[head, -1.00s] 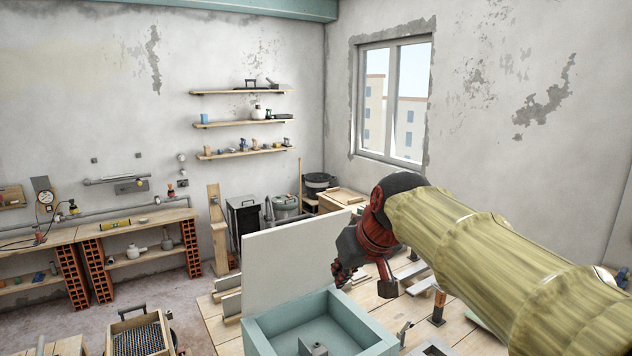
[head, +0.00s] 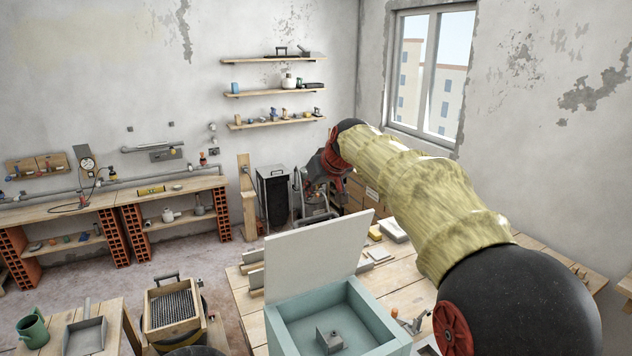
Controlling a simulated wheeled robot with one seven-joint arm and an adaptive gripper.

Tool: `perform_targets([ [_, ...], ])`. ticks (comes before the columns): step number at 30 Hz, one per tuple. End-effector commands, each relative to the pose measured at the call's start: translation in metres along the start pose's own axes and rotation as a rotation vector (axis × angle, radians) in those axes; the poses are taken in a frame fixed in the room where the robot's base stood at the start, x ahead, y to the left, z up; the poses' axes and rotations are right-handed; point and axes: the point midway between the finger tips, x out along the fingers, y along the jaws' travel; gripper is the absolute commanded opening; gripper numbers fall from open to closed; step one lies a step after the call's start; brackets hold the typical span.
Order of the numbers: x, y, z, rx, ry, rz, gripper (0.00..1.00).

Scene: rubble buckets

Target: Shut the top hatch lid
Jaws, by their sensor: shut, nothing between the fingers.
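The top hatch lid (head: 312,258) is a pale grey flat panel. It stands open and nearly upright along the back edge of a teal open-topped box (head: 383,322). A small grey block with a knob (head: 329,340) sits inside the box.
The box stands on a wooden table (head: 405,285) with wood strips left of the lid and small blocks (head: 393,231) behind it. A crate with a mesh bottom (head: 172,308) is at lower left. A dark cabinet (head: 271,196) stands behind.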

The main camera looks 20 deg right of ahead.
Motion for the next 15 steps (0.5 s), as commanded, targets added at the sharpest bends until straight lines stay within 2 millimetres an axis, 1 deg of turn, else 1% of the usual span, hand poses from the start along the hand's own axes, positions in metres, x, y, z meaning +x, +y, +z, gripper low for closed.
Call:
perform_targets([
  [3,0.019,0.0,-0.001,0.0,-0.002,-0.001,0.0],
  [5,0.028,0.0,-0.001,0.001,-0.001,0.0,0.0],
  [9,0.021,0.0,0.014,0.001,0.002,0.001,0.0],
  [15,0.015,0.0,0.032,0.001,0.001,0.001,0.0],
])
